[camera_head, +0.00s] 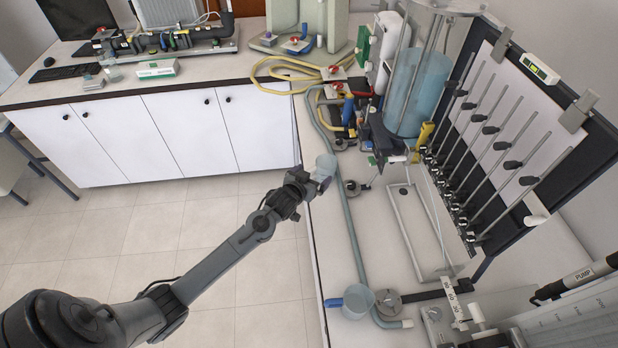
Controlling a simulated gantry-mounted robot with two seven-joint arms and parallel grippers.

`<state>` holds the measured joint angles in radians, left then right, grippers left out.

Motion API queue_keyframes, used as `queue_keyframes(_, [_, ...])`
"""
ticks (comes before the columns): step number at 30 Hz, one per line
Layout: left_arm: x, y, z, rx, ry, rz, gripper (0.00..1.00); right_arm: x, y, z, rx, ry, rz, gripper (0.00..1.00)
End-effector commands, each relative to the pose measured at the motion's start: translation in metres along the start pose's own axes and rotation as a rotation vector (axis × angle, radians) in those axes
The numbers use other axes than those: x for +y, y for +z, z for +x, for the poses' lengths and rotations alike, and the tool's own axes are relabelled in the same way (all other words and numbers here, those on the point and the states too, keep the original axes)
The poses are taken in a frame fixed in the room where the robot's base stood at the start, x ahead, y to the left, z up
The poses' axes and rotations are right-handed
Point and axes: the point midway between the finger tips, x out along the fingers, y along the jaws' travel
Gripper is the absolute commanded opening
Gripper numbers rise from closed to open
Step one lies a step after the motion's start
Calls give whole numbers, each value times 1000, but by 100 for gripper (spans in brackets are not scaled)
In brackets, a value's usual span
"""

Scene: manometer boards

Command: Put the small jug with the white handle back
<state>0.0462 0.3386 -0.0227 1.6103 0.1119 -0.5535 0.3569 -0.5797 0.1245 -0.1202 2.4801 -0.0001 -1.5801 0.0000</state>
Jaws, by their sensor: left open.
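A small pale blue, translucent jug (326,164) is at the left edge of the right-hand bench, at the tip of my left arm. Its handle is hidden or too small to make out, so I cannot tell its colour. My left gripper (317,180) is open right at this jug, overlapping its lower left side; I cannot tell if they touch. A second small jug (358,301) with a blue handle stands on the bench near the front, its handle pointing left. My right gripper is not in view.
A grey hose (347,230) runs along the bench's left edge, between both jugs. A shallow white tray (408,232) lies right of it. The manometer board (530,110) with slanted tubes and a clear water tank (418,88) stand behind.

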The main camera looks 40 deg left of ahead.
Motion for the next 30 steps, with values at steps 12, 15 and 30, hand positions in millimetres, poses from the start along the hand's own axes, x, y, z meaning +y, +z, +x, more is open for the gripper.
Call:
queue_keyframes(12, [45,62,-87,-223,58,81,100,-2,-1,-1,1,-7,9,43])
queue_keyframes(15, [70,97,-143,-383,105,146,100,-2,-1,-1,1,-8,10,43])
queue_keyframes(30, [100,148,-337,-831,270,346,100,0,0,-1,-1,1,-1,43])
